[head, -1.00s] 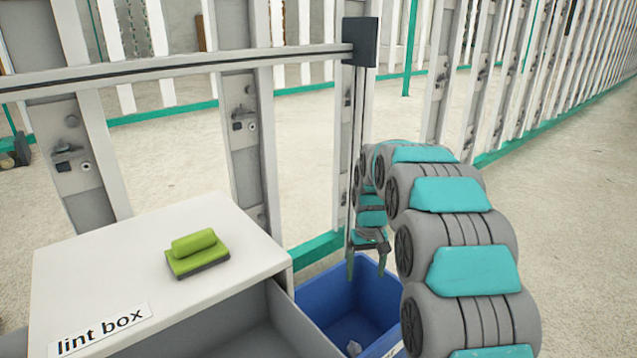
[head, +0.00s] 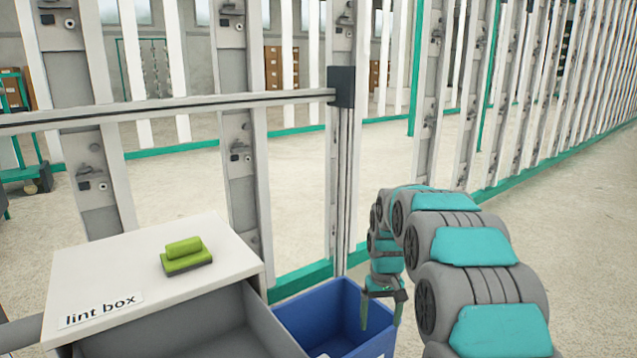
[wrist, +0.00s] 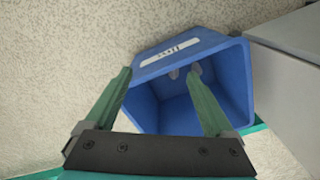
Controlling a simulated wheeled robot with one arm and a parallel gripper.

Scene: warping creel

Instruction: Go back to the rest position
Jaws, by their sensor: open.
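My gripper (head: 381,312) hangs pointing down at the right side of the blue bin in the head view. Its two green fingers are spread apart with nothing between them. In the wrist view my gripper (wrist: 162,90) is open above the blue bin (wrist: 240,85). A few small pale pieces (wrist: 185,73) lie inside the bin. The bin (head: 312,318) also shows in the head view, beside the lint box.
The white lint box (head: 105,268) stands at the left with its grey drawer (head: 215,330) open. A green-handled brush (head: 186,256) lies on its top. A rail (head: 200,106) with a post (head: 341,185) stands behind the bin. Floor at the right (head: 580,240) is clear.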

